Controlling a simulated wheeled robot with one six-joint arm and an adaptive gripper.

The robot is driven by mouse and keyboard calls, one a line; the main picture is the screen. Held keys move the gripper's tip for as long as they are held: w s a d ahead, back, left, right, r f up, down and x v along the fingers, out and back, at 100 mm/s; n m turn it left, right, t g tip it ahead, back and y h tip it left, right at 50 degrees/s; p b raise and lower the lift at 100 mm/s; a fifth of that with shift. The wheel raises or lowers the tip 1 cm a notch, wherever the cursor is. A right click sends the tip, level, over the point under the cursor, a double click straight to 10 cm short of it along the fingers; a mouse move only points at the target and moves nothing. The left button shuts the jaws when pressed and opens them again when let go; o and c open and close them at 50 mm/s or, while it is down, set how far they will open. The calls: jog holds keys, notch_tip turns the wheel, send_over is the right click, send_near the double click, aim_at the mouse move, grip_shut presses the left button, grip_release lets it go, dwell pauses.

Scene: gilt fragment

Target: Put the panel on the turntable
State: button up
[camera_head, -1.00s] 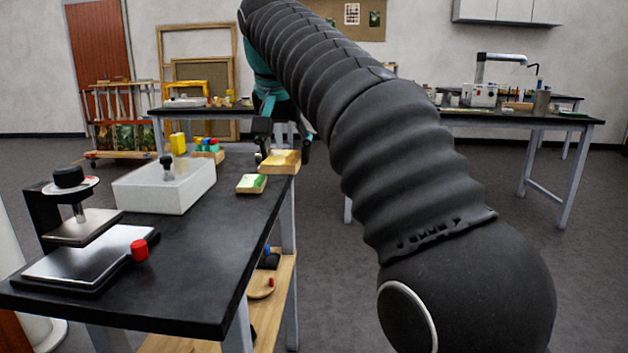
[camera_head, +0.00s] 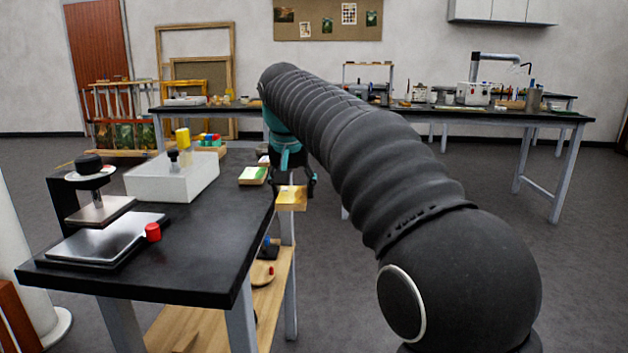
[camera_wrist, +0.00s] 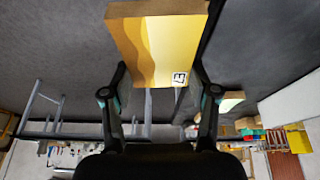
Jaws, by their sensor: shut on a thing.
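A panel (camera_head: 291,198) with a yellow and orange face and wooden edges is held by my gripper (camera_head: 294,182), just past the right edge of the black table. In the wrist view the panel (camera_wrist: 158,45) sits between the two fingers of my gripper (camera_wrist: 160,78), which are shut on its sides. A small black-and-white marker shows near one corner of its face. A round wooden disc (camera_head: 262,275), possibly the turntable, lies on the lower shelf; I cannot tell for sure.
A long workbench (camera_head: 440,112) stands behind. Floor to the right is clear.

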jog(key=w+d+f, duration=0.1)
jog(key=d+f, duration=0.4)
jog(key=f, duration=0.6)
jog(key=w+d+f, duration=0.1)
jog(key=d+f, duration=0.3)
jog(key=f, duration=0.7)
jog(key=w+d+f, duration=0.1)
jog(key=d+f, duration=0.4)
jog(key=f, duration=0.6)
jog(key=s+d+f, duration=0.3)
jog(key=s+f, duration=0.3)
jog(key=f, duration=0.2)
jog(key=s+d+f, duration=0.3)
jog(key=s+f, duration=0.3)
jog(key=f, duration=0.3)
